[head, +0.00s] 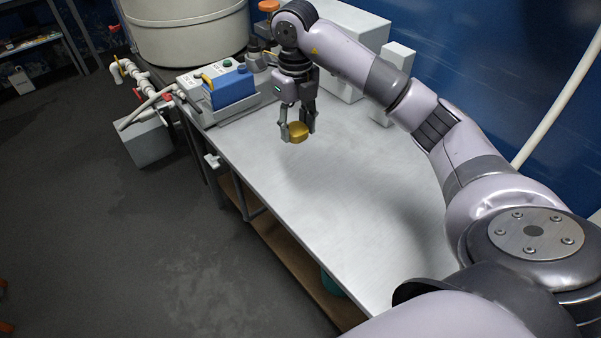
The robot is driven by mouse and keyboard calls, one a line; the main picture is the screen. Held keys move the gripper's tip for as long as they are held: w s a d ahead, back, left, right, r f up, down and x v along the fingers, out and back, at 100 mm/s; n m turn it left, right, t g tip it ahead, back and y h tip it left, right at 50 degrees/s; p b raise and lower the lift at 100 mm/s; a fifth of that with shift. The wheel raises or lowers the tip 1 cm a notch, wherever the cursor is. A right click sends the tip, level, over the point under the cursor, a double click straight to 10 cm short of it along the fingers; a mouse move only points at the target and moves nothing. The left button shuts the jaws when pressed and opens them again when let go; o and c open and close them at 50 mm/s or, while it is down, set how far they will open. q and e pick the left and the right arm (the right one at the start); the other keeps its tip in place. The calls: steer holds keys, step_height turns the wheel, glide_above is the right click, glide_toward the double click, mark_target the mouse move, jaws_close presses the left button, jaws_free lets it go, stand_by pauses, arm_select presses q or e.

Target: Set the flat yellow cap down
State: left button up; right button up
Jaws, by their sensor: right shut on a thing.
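The flat yellow cap (298,131) is between the fingers of my right gripper (297,132), low in its jaws. My right gripper is shut on the cap and points down over the far part of the grey bench top (330,210). Whether the cap touches the bench or hangs just above it cannot be told from this view. My left gripper is not in view.
A blue box on a grey unit (231,88) stands at the bench's far left end, left of the gripper. A pale cabinet (350,40) stands behind. A large cream tank (187,30) is beyond. The bench's near and middle parts are bare.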

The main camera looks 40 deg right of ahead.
glide_above(297, 183)
step_height(297, 183, down, 8)
step_height(297, 183, down, 4)
steer(key=shift+f, duration=0.15)
step_height(297, 183, down, 4)
steer(key=shift+d+f+p, duration=0.1)
steer(key=shift+f+p, duration=0.05)
steer(key=shift+p, duration=0.15)
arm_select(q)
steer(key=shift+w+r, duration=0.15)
arm_select(e)
steer(key=shift+f, duration=0.2)
steer(key=o, duration=0.9)
steer(key=shift+r, duration=0.1)
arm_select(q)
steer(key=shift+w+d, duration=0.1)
